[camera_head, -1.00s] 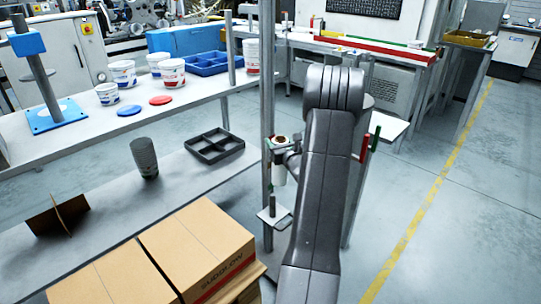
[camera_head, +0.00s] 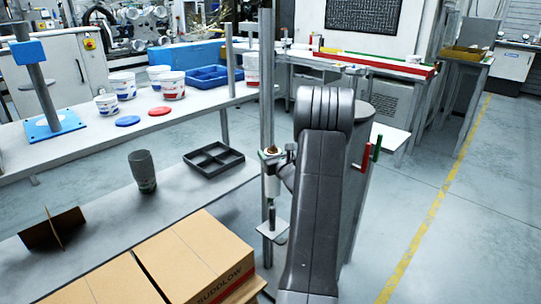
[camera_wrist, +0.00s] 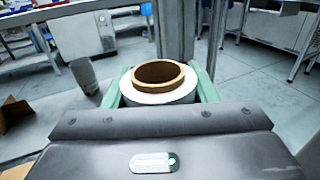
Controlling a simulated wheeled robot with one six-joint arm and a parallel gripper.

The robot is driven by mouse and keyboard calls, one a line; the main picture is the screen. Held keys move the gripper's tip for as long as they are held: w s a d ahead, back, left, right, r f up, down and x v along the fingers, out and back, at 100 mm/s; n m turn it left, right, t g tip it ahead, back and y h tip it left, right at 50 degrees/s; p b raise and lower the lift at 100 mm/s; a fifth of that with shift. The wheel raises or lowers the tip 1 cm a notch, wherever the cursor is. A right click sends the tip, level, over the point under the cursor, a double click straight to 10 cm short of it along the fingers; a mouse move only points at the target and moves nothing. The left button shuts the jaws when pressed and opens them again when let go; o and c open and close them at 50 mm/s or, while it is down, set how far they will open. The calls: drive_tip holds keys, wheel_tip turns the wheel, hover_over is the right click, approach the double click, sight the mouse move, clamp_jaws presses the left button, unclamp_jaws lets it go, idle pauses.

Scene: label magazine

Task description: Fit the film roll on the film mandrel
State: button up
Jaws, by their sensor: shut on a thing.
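The film roll, white with a brown core, is held upright in my gripper (camera_wrist: 160,92), between its two green fingers. The roll (camera_wrist: 160,98) shows its open core facing up in the wrist view; in the head view the roll (camera_head: 271,187) is left of my arm. The film mandrel (camera_head: 271,214), a dark upright peg, stands on a small pale plate (camera_head: 273,232). The roll is directly above the mandrel in the head view, its lower end close to the peg's top. I cannot tell whether they touch. The mandrel is hidden in the wrist view.
A grey metal post (camera_head: 266,110) rises close behind the roll. Cardboard boxes (camera_head: 195,258) lie at the front left. Red and green handles (camera_head: 371,152) stand right of my arm.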

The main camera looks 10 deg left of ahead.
wheel_tip(320, 180, down, 5)
drive_tip(key=b, duration=0.4)
drive_tip(key=shift+f, duration=0.15)
drive_tip(key=shift+b, duration=1)
idle(1.3)
